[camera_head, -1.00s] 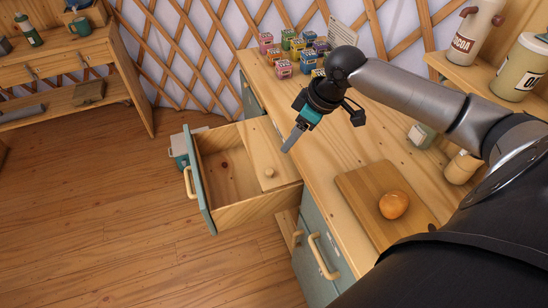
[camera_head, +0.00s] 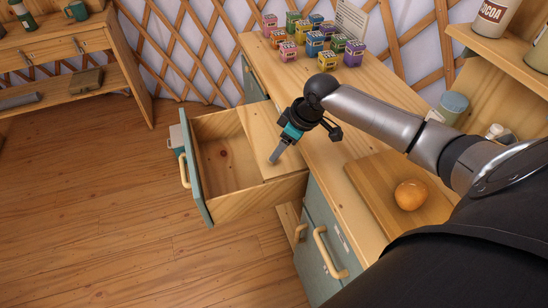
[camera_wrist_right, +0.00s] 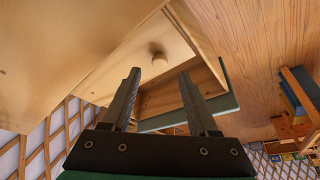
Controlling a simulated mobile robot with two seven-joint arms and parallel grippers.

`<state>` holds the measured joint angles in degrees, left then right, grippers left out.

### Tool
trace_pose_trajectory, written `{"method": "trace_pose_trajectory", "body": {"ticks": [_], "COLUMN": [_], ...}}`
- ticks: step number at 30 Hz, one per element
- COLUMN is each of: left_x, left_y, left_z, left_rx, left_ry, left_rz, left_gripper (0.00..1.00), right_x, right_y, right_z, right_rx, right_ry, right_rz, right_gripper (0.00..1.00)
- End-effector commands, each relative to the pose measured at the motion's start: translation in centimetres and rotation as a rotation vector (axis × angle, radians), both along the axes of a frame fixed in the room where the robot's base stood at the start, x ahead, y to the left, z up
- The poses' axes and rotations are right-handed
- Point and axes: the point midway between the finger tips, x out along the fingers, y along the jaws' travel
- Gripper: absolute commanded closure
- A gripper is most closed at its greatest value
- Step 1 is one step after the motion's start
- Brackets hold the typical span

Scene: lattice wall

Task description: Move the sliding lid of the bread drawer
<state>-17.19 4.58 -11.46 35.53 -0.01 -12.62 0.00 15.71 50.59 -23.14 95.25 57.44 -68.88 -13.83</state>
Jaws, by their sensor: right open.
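The drawer (camera_head: 237,208) is pulled out from the counter, with a teal front and a pale wooden handle. Its sliding lid (camera_head: 257,124) is a flat wooden board covering the part near the counter; the part near the front is uncovered and looks empty. In the right wrist view the lid (camera_wrist_right: 125,65) carries a small round knob (camera_wrist_right: 158,55), which appears between my fingertips, apart from them. My right gripper (camera_head: 273,161) is open over the lid and hides the knob in the head view. My left gripper is not in view.
Several small coloured boxes (camera_head: 313,43) stand at the counter's far end. A cutting board (camera_head: 372,187) with a round orange item (camera_head: 411,195) lies on the counter beside my right arm. A shelf with jars is at the right. Open floor (camera_head: 110,210) lies left of the drawer.

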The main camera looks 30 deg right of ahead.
Motion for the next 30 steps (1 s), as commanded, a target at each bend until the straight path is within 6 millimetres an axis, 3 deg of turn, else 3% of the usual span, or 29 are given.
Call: {"method": "trace_pose_trajectory", "body": {"ticks": [3, 9, 20, 30], "left_x": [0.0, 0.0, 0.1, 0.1], "left_y": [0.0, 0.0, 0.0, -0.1], "left_z": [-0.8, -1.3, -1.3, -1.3], "left_rx": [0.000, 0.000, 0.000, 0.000], "left_ry": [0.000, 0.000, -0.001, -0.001], "left_rz": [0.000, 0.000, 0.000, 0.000], "left_gripper": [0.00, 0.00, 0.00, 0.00], "right_x": [0.8, 1.5, 1.6, 1.6], "right_y": [0.5, 0.9, 1.0, 0.9], "right_z": [-2.2, -4.1, -4.5, -4.5], "right_rx": [0.002, 0.001, 0.000, 0.000], "right_ry": [-0.001, -0.002, -0.001, -0.001], "right_rz": [-0.001, -0.001, 0.000, 0.000], "right_gripper": [0.40, 0.40, 0.40, 0.76]}}
